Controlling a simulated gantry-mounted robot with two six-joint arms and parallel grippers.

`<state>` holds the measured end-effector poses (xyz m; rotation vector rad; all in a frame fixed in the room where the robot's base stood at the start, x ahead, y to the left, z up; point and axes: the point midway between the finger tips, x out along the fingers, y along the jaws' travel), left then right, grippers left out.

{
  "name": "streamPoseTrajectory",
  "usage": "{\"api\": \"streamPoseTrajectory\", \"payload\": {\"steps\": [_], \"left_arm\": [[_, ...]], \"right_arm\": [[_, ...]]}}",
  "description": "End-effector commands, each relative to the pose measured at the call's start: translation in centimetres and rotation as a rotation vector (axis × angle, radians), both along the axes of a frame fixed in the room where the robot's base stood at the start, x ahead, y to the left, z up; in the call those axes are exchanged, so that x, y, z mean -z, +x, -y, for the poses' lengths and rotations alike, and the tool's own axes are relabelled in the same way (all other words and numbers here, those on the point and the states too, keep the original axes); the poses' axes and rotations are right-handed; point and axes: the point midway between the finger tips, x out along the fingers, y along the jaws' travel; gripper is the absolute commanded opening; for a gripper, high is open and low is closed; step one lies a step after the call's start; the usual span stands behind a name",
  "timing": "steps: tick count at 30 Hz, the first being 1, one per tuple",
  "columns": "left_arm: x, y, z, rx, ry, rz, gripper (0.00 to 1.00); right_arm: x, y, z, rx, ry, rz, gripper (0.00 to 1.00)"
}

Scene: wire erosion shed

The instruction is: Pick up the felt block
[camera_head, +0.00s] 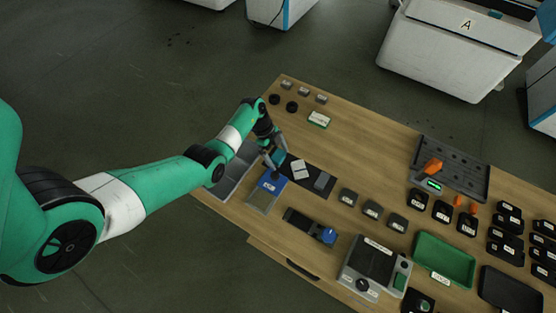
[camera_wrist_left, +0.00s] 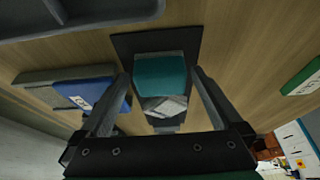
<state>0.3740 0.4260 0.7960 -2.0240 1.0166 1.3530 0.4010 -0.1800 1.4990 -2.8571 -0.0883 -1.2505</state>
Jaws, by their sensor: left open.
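My left gripper (camera_head: 275,161) is over the left part of the wooden table, at the end of the dark mat (camera_head: 292,162). In the left wrist view its two fingers (camera_wrist_left: 160,73) are spread apart. A teal block (camera_wrist_left: 160,76), which looks like the felt block, shows between them over the mat (camera_wrist_left: 128,43). I cannot tell its exact height gap to the fingers. In the head view the block is mostly hidden by the gripper. A whitish folded piece (camera_head: 301,169) lies beside it on the mat. My right gripper is not in view.
A blue labelled piece (camera_head: 270,182) and a grey tray (camera_head: 235,172) are close to the left gripper. A green-and-white box (camera_head: 319,118) is behind. The table's right half holds a green tray (camera_head: 443,260) and several black bins.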

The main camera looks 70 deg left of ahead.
Motion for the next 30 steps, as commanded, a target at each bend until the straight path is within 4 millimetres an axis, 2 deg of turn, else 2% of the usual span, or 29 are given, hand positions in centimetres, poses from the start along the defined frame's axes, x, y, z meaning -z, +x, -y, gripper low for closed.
{"api": "streamPoseTrajectory", "payload": {"steps": [4,18,26,30], "left_arm": [[-0.2,0.0,0.0,0.000,0.001,0.001,1.00],[-0.2,0.0,0.0,0.000,0.001,0.001,0.15],[-0.3,0.0,0.0,0.000,0.001,0.001,0.15],[-1.3,0.0,-0.1,-0.001,0.001,0.001,0.15]], "right_arm": [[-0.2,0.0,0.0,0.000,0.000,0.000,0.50],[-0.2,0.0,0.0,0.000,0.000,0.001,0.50],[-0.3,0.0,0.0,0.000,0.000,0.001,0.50],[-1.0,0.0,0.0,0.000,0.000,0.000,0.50]]}}
